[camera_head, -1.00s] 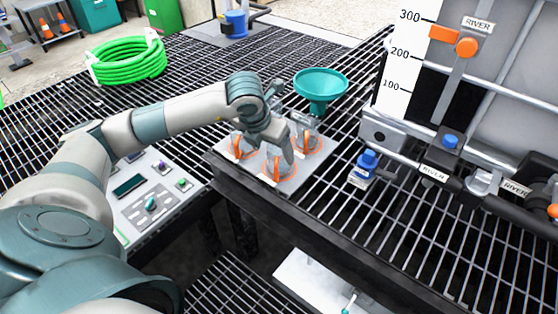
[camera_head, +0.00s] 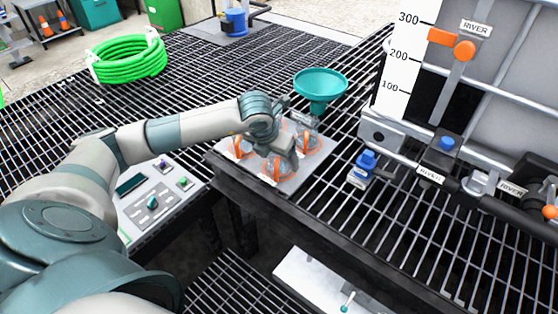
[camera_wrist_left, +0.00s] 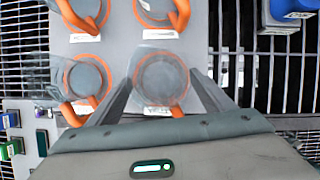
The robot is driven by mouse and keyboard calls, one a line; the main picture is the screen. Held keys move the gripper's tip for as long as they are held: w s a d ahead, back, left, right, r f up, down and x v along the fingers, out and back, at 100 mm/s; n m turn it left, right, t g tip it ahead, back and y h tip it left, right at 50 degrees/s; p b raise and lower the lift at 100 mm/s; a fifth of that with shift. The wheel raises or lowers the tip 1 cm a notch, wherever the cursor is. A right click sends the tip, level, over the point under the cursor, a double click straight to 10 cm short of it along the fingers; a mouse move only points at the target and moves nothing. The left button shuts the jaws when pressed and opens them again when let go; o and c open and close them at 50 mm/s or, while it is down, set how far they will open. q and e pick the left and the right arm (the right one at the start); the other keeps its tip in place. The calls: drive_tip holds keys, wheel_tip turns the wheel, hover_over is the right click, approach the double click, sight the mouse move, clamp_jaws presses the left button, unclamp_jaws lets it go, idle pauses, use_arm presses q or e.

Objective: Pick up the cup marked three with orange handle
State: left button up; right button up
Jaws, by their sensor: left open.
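Several clear cups with orange handles stand on a grey plate (camera_head: 289,190). In the head view I see a left cup (camera_head: 241,147), a front cup (camera_head: 270,172) and a right cup (camera_head: 309,143); the arm covers part of the group. My left gripper (camera_head: 284,158) is low over the front of the group. In the left wrist view its open fingers (camera_wrist_left: 162,82) reach along both sides of the lower right cup (camera_wrist_left: 161,80). Beside it are a lower left cup (camera_wrist_left: 84,80), an upper left cup (camera_wrist_left: 84,10) and an upper right cup (camera_wrist_left: 158,8). The label markings are too small to read.
A teal funnel (camera_head: 320,86) stands just behind the cups. A control panel (camera_head: 150,195) is to the left. Open grating lies around the plate.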

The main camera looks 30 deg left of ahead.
idle(0.3)
use_arm(q)
drive_tip(key=c, duration=1.2)
drive_tip(key=shift+o, duration=0.2)
drive_tip(key=shift+r, duration=0.2)
drive_tip(key=shift+r, duration=0.25)
wheel_tip(320, 180, up, 3)
drive_tip(key=shift+r+b, duration=0.15)
drive_tip(key=shift+b, duration=0.5)
drive_tip(key=d+r, duration=0.3)
drive_tip(key=d, duration=0.3)
drive_tip(key=s+d+r+b, duration=0.1)
drive_tip(key=d+r, duration=0.3)
drive_tip(key=d, duration=0.1)
drive_tip(key=shift+d+b, duration=0.3)
drive_tip(key=shift+d, duration=0.05)
use_arm(e)
drive_tip(key=s+d+f+g, duration=0.1)
drive_tip(key=s+d+g, duration=0.1)
drive_tip(key=shift+s+d+f+h, duration=0.3)
drive_tip(key=shift+d+f+h, duration=0.05)
drive_tip(key=shift+h, duration=0.05)
